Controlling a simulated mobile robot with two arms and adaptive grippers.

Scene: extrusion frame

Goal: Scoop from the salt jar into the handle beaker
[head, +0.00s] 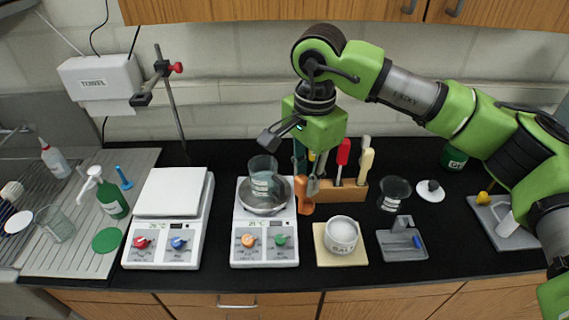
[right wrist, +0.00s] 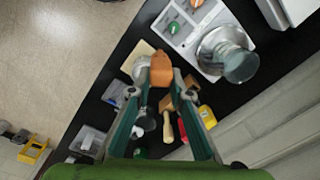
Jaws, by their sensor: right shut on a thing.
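My right gripper (head: 308,186) points down and is shut on an orange-brown handle (head: 302,197), which fills the space between the fingertips in the right wrist view (right wrist: 162,70). The handle's far end is hard to see. One glass beaker (head: 263,180) stands in a metal dish on the middle scale; another (head: 393,192) stands further right. I cannot make out a handle on either. My left gripper is out of view.
A wooden block (head: 340,192) with red and cream handles stands behind the salt jar. A grey tray (head: 420,251) with a blue item lies right of it. Another scale (head: 168,195) and a clamp stand (head: 172,95) are at left.

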